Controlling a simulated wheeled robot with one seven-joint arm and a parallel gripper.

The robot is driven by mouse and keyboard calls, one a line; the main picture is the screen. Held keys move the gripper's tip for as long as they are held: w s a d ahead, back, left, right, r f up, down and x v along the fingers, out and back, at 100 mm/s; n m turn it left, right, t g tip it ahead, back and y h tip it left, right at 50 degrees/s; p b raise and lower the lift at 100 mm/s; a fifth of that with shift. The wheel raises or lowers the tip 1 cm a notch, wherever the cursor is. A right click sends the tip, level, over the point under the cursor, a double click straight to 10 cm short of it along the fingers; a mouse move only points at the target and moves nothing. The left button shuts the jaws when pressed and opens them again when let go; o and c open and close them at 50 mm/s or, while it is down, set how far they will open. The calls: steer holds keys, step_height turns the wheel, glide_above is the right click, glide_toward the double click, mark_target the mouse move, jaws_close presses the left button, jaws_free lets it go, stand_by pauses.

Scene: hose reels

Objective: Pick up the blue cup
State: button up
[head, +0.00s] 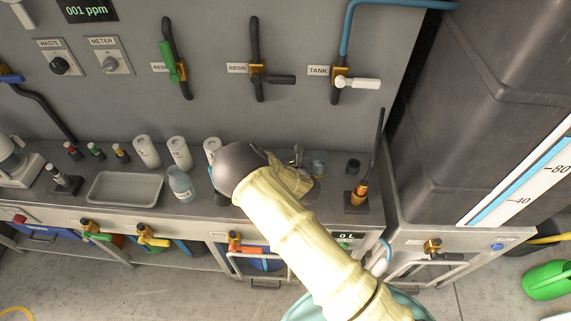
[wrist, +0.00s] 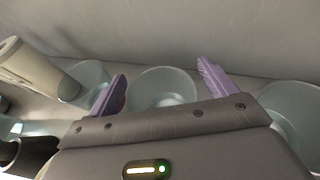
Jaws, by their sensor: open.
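A small bluish cup (head: 318,166) stands on the counter in the head view, just right of my gripper (head: 297,157), whose fingers are partly hidden by my arm. In the wrist view my gripper (wrist: 162,72) is open, with two purple fingers spread apart. A clear, pale blue-green cup (wrist: 165,90) shows between the fingers and looks empty. Similar cups stand to its left (wrist: 88,80) and its right (wrist: 292,108). I cannot tell which of these is the blue cup of the head view. The gripper's body hides the lower parts of the cups.
White cylinders (head: 179,153), a bottle (head: 181,184) and a grey tray (head: 125,188) stand left of my arm. A dark cup (head: 353,166) and an upright rod on a base (head: 357,197) stand to the right. The panel wall (head: 215,110) rises behind the counter.

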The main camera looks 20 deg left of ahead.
steer(key=c, duration=1.1)
steer(key=shift+r, duration=0.15)
steer(key=shift+r+b, duration=0.45)
steer(key=shift+r, duration=4.45)
